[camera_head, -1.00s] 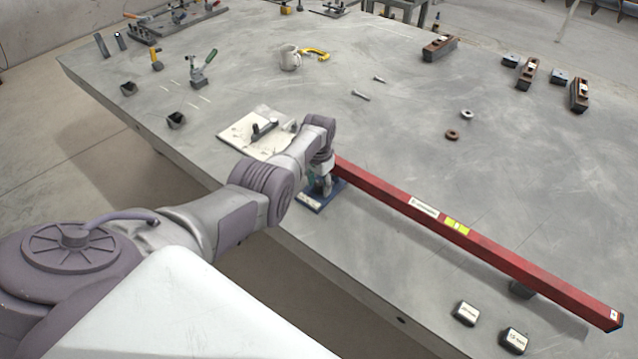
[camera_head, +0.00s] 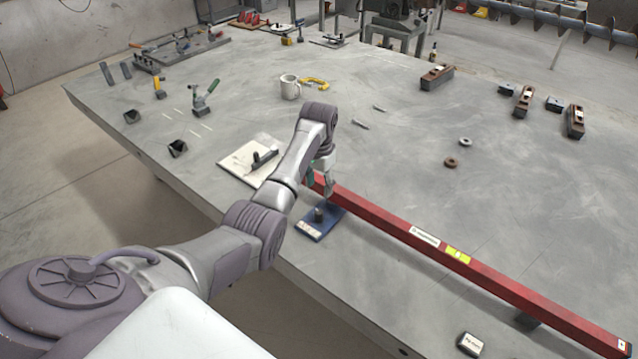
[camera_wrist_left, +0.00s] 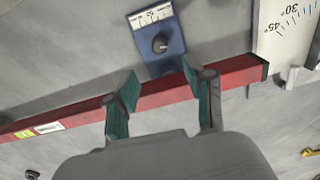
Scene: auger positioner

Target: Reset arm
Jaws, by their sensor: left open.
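My left gripper (camera_head: 321,183) hangs above the table by the left end of a long red beam with a yellow level vial (camera_head: 457,256). In the left wrist view my left gripper (camera_wrist_left: 158,85) is open, its two green-padded fingers apart and seen over the red beam (camera_wrist_left: 165,95). A blue base plate (camera_head: 318,222) with a dark knob and a white scale lies at the table's front edge; it also shows just beyond the fingertips in the left wrist view (camera_wrist_left: 172,58). Nothing is seen held between the fingers. My right gripper is not in view.
A white angle plate (camera_head: 240,163) lies left of the beam's end. A mug (camera_head: 290,87) and yellow clamp (camera_head: 315,83) stand farther back. A small block (camera_head: 470,343) is at the front edge.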

